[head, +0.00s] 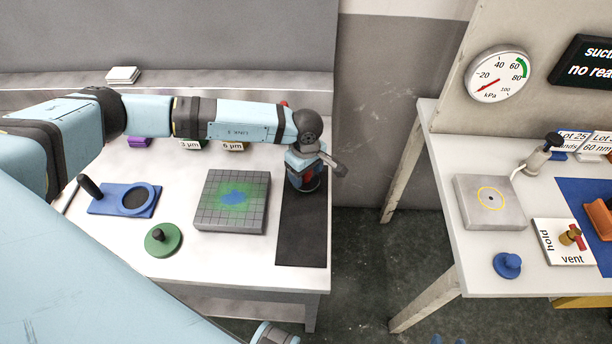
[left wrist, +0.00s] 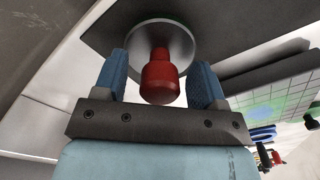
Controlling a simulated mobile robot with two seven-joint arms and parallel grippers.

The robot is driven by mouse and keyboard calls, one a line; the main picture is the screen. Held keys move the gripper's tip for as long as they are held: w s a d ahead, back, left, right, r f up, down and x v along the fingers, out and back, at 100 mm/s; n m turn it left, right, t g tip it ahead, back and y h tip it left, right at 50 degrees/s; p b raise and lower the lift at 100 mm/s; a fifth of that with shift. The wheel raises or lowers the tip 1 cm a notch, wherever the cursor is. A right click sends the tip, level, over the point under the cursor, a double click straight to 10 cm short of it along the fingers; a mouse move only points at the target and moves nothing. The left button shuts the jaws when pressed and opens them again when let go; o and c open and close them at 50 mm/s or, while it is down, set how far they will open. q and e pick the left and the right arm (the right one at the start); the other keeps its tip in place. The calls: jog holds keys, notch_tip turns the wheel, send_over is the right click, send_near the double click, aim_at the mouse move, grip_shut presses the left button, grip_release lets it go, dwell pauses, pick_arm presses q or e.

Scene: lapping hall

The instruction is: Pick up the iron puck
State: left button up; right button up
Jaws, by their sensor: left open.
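A grey metal disc with a red knob, which looks like the iron puck (left wrist: 183,42), lies on the dark mat in the left wrist view. Its red knob (left wrist: 160,80) stands between the two blue fingers of my left gripper (left wrist: 159,76), with a gap on each side. In the head view my left gripper (head: 305,180) points down over the upper part of the dark mat (head: 302,232) and hides most of the puck. The left gripper is open.
Left of the mat lies a gridded plate (head: 232,222). A green puck (head: 163,240) and a blue holder (head: 110,204) lie further left. A gap separates this table from the right one, which holds a grey block (head: 475,212) and a blue puck (head: 508,265).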

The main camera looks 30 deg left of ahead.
pick_arm(q)
jog(key=shift+f, duration=0.45)
grip_shut()
jog(key=shift+r, duration=0.1)
notch_tip(320, 180, up, 20)
jog(key=b, duration=0.1)
dwell(0.3)
jog(key=c, duration=0.6)
grip_release()
jog(key=c, duration=0.4)
